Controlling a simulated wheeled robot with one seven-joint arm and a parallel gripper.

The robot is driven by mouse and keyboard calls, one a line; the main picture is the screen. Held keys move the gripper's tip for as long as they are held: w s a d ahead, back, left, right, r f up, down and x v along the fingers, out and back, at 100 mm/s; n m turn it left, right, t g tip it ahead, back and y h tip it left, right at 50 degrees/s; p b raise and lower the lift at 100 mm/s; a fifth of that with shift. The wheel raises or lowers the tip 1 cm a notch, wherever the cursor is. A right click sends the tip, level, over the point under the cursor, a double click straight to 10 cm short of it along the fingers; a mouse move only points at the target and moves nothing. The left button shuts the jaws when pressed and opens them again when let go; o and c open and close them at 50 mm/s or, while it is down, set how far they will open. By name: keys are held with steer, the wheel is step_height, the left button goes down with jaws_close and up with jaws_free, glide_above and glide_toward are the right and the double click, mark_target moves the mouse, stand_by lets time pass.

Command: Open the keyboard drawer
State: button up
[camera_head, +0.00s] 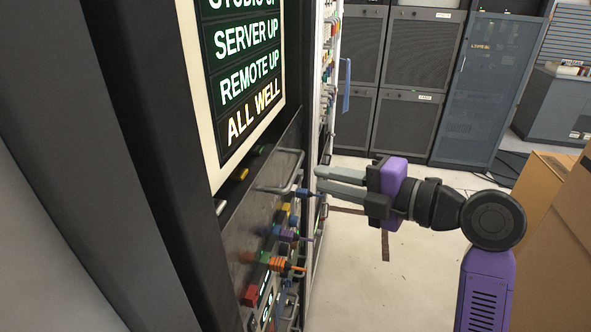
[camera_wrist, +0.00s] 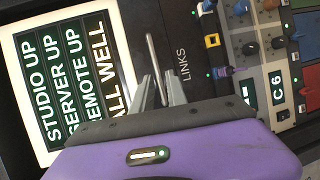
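A dark panel with a metal bar handle (camera_head: 285,178) sits below the lit status screen on the left rack. No keyboard shows, and I cannot tell for certain that this panel is the keyboard drawer's front. My gripper (camera_head: 318,181) is just right of the handle in the head view, its two grey fingers apart and pointing at the panel. In the wrist view the handle (camera_wrist: 152,52) lines up with the gap between the fingertips of my gripper (camera_wrist: 160,88). The fingers hold nothing, and I cannot tell whether they touch the bar.
The status screen (camera_head: 240,70) reads ALL WELL at its bottom. Coloured plugs and knobs (camera_head: 284,236) stick out of the rack below the handle. Cardboard boxes (camera_head: 552,215) stand at the right, near my arm. Dark cabinets (camera_head: 415,50) line the back. Pale floor (camera_head: 350,270) lies clear between.

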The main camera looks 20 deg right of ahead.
mark_target(296, 168)
steer(key=x, duration=0.2)
steer(key=p+x, duration=0.1)
steer(key=x, duration=0.2)
steer(key=p+x, duration=0.1)
steer(key=x, duration=0.1)
steer(key=shift+w+a+r, duration=0.2)
steer(key=shift+w, duration=0.1)
steer(key=shift+n, duration=0.3)
jaws_close()
stand_by(1.0)
